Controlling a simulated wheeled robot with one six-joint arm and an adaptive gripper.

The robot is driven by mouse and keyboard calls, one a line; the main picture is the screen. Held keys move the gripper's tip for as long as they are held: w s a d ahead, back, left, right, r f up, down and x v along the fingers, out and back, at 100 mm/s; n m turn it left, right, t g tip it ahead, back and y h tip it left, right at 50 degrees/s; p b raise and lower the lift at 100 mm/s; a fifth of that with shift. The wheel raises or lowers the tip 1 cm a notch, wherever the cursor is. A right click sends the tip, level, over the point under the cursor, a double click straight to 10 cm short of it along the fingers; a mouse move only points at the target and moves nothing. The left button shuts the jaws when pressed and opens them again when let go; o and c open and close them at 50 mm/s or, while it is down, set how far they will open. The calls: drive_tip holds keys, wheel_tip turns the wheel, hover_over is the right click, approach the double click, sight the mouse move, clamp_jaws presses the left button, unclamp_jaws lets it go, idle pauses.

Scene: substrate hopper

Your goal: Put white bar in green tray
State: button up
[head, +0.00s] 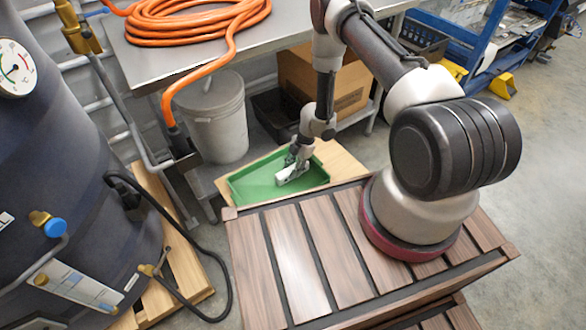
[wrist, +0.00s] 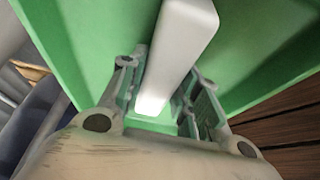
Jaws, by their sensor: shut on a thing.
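The white bar (head: 293,172) is between the fingers of my gripper (head: 297,163), inside the outline of the green tray (head: 255,189) in the head view. In the wrist view the white bar (wrist: 182,45) runs lengthwise between the two fingers of my gripper (wrist: 167,98). The gripper is shut on it. The green tray (wrist: 100,40) fills the background behind the bar. I cannot tell whether the bar touches the tray floor.
The tray sits on a light wooden board (head: 340,162) beside my slatted wooden base. A white bucket (head: 215,118) and a cardboard box (head: 325,82) stand behind it. A metal table (head: 150,62) with a coiled orange hose (head: 200,22) is above. A dark tank (head: 65,165) stands at left.

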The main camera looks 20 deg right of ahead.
drive_tip(key=o, duration=1.1)
drive_tip(key=shift+r, duration=0.1)
